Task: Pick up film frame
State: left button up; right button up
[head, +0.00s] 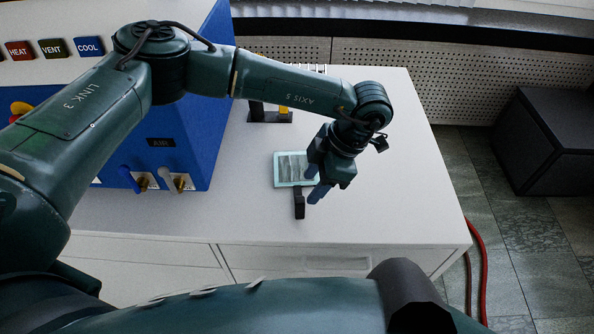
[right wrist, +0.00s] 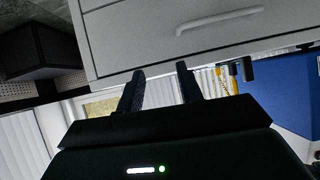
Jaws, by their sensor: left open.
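The film frame (head: 287,166) lies on the white bench top in the head view. It has a pale teal border around grey film and a black handle (head: 299,206) pointing to the front. My left gripper (head: 315,183) is open above the frame's right side and the handle's right edge. It hides part of the frame's right edge, and I cannot tell whether a finger touches it. In the right wrist view my right gripper (right wrist: 161,70) is open and empty, in front of the white drawers.
The blue press (head: 180,130) with labelled buttons and levers stands left on the white bench (head: 390,180). A small black stand (head: 270,116) with a yellow part is behind the frame. The bench is clear right of my left gripper. A red hose (head: 480,270) hangs past its right end.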

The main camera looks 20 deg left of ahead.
aim_at(301, 199)
pick_arm(q)
jog(key=p+x, duration=0.1)
jog(key=x, duration=0.6)
jog(key=shift+w+a+f+p, duration=0.15)
jog(key=shift+f+p, duration=0.05)
jog(key=shift+p, duration=0.15)
grip_shut()
jog(key=shift+r, duration=0.1)
dwell(0.9)
